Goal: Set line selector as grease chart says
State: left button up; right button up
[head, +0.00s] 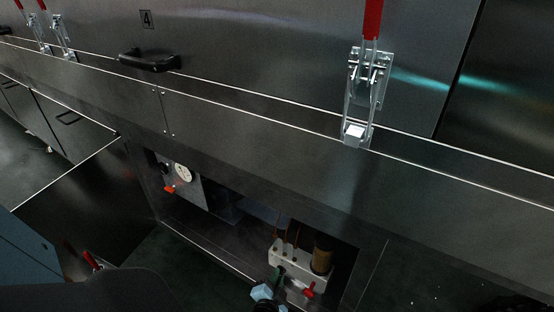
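Inside an open recess low in the dryer, a pale manifold block (290,268) carries thin orange lines and a brown cylinder (323,254). A red lever (308,290) is on its front. A green part (276,276) sits at its left end. I cannot tell which of these is the line selector. My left gripper (263,292) shows at the bottom edge, with pale blue tips close to the green part. Whether it touches, and whether it is open, I cannot tell. My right gripper is not in view. No readable grease chart shows.
A round white gauge (183,172) with a red handle (170,189) sits in the recess's left part. Above, a steel panel bears a black handle (150,62) and a red-handled toggle clamp (366,90). An open dark door (75,195) stands left of the recess.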

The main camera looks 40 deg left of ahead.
pick_arm(q)
jog(key=o, duration=0.4)
jog(key=shift+w, duration=0.1)
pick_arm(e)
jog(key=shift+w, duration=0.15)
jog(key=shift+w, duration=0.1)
pick_arm(q)
jog(key=shift+s+d+r, duration=0.1)
jog(key=shift+s+d, duration=0.05)
jog(key=shift+s, duration=0.15)
jog(key=p+v, duration=0.3)
jog(key=v, duration=0.4)
jog(key=shift+d+r+p, duration=0.1)
jog(key=shift+p, duration=0.2)
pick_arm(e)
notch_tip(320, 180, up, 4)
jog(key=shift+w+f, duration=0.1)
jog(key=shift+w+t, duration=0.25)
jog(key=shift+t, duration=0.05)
